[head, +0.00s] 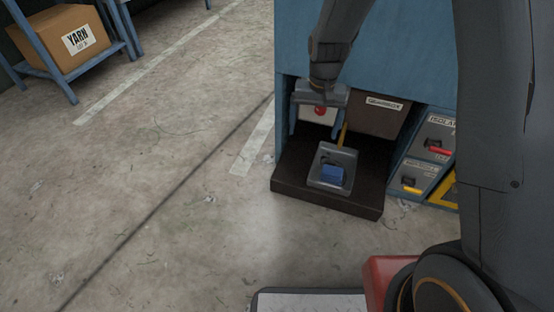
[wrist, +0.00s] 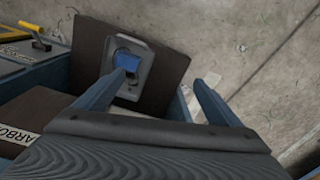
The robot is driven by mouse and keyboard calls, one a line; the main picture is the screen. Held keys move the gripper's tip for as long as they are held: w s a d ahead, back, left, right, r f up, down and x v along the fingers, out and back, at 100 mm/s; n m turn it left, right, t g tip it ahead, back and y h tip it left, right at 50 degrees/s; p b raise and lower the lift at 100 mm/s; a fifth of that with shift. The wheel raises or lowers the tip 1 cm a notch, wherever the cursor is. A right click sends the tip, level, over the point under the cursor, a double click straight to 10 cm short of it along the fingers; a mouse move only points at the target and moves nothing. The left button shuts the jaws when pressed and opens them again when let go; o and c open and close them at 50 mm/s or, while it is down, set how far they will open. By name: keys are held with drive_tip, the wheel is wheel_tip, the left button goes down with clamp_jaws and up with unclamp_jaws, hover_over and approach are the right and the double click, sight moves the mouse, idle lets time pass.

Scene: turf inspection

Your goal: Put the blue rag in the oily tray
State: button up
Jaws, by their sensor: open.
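The blue rag (head: 332,174) looks like a small folded block. It lies inside a shallow grey tray (head: 321,183) on a dark, low platform. The wrist view also shows the rag (wrist: 127,62) in the grey tray (wrist: 148,62), with dark patches on the tray floor. My gripper (wrist: 160,78) is open, with nothing between its two blue fingers. In the head view it hangs behind the tray, apart from the rag. In the wrist view the left fingertip comes close to the rag's lower edge in the picture.
A brown labelled box (head: 378,117) stands right behind the tray. Isolator boxes (head: 432,140) with red and yellow handles stand right of the platform (head: 352,205). A blue cabinet wall (head: 410,65) rises above. Floor to the left is clear; a YARN carton (head: 58,42) sits on a far rack.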

drive_tip(key=s+a+r+n, duration=0.2)
drive_tip(key=s+a+r, duration=0.3)
drive_tip(key=s+r, duration=0.2)
drive_tip(key=s+a+r+n, duration=0.2)
drive_tip(key=s+a+r, duration=0.2)
drive_tip(key=s+r, duration=0.35)
drive_tip(key=s+r+n, duration=0.1)
drive_tip(key=s+r, duration=0.2)
drive_tip(key=s, duration=0.5)
drive_tip(key=s+a+r+n+y, duration=0.1)
drive_tip(key=s+r+n, duration=0.1)
drive_tip(key=s, duration=0.6)
drive_tip(key=shift+s+r+y, duration=0.3)
drive_tip(key=shift+s+r, duration=0.1)
drive_tip(key=shift+r, duration=0.25)
drive_tip(key=d+r+m+h+p, duration=0.1)
drive_tip(key=d+r+m+p, duration=0.2)
drive_tip(key=d+r+p, duration=0.7)
drive_tip(key=d+r+m+h+p, duration=0.1)
drive_tip(key=d+r+m+p, duration=0.2)
drive_tip(key=d+r+p, duration=0.7)
wheel_tip(320, 180, up, 7)
drive_tip(key=p, duration=1.6)
drive_tip(key=shift+d, duration=0.2)
